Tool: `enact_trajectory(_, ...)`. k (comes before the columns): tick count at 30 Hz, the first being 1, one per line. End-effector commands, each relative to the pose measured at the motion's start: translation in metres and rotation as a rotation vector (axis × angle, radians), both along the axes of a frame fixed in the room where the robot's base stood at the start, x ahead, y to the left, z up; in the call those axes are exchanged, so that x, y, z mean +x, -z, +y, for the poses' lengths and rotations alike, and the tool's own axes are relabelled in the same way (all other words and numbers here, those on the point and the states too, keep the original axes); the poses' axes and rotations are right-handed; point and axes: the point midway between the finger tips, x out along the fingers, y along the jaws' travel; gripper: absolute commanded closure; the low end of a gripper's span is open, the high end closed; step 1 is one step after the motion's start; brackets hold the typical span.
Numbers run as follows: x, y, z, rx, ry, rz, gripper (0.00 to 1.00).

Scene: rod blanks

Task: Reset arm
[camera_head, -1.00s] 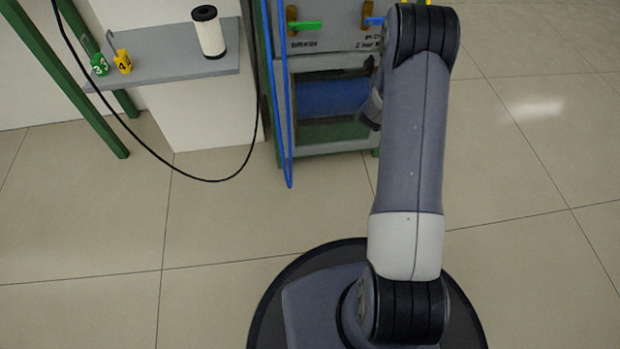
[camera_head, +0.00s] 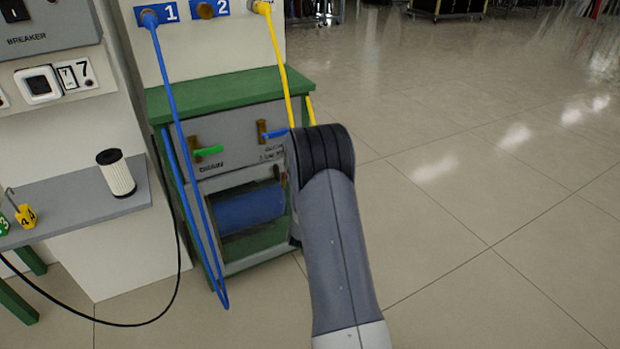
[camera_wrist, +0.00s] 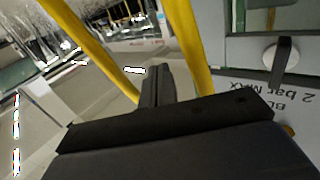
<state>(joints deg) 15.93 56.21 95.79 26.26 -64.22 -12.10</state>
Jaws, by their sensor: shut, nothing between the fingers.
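My gripper is hidden in the head view, where my grey arm covers the right front of the green bench (camera_head: 232,88). In the wrist view my gripper (camera_wrist: 154,84) shows as dark fingers pressed together, shut and empty. A yellow hose (camera_wrist: 193,45) passes close beside the fingers in that view, and another yellow length (camera_wrist: 78,38) runs on their left. A grey panel (camera_wrist: 245,95) with upside-down lettering reading "2 bar MAX" is at the right. I cannot tell whether the gripper touches the hose.
Blue hose (camera_head: 187,150) and yellow hose (camera_head: 281,62) hang from numbered ports before the bench. A green lever (camera_head: 208,151), a blue lever (camera_head: 274,134) and a blue cylinder (camera_head: 245,208) are on it. A white filter (camera_head: 118,176) stands on the left shelf (camera_head: 75,210). Floor at right is clear.

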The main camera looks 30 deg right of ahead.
Motion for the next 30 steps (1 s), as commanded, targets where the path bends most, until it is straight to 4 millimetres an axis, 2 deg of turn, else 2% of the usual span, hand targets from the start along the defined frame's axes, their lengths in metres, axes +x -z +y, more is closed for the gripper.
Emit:
enact_trajectory(6,-0.038,-0.001,0.001,0.001,0.002,0.004,1.00)
enact_trajectory(12,-0.061,0.000,0.001,0.000,0.002,0.002,1.00)
enact_trajectory(25,-0.067,0.000,0.002,0.000,0.001,0.000,1.00)
enact_trajectory(30,-0.057,0.001,0.001,0.000,0.001,-0.001,1.00)
